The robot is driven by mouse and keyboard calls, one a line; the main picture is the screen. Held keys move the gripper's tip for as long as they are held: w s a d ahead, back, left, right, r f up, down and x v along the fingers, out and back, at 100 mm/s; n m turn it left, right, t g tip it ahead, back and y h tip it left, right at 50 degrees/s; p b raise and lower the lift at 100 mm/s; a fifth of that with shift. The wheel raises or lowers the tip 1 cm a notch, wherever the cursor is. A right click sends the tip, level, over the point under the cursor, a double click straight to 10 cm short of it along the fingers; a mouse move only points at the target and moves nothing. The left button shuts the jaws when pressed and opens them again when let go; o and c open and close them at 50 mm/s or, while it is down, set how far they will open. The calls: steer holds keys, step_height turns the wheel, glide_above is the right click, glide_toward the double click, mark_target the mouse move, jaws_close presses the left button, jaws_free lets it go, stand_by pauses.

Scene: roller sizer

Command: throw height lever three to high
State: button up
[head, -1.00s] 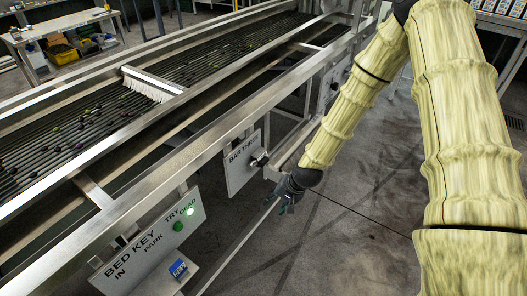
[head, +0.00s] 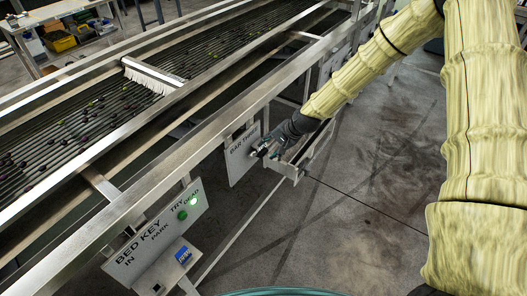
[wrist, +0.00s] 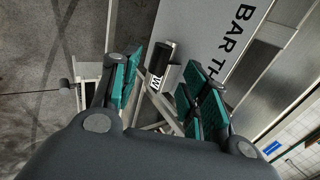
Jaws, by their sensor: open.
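The bar three panel (head: 243,152) is a light plate under the machine's side rail, its lettering partly hidden by my gripper in the head view. It also shows in the wrist view (wrist: 215,45) with "BAR TH" readable. A black lever handle (wrist: 166,73) with a small white marked label (wrist: 155,83) sticks out in front of the plate. My gripper (head: 268,153) is at the right edge of the panel. In the wrist view my gripper (wrist: 165,95) is open, its teal pads on either side of the handle, with gaps visible. I cannot tell the lever's setting.
The sizer's long metal rail (head: 220,120) runs above the panel. A bed key panel (head: 150,235) with a lit green lamp (head: 193,202) stands nearer, at lower left. Dark fruit lies on the rollers (head: 50,140). The floor (head: 350,215) to the right is clear.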

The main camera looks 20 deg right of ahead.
mark_target(265, 151)
steer(key=shift+p+x, duration=0.95)
steer(key=shift+x, duration=2.3)
steer(key=shift+c, duration=0.4)
jaws_close()
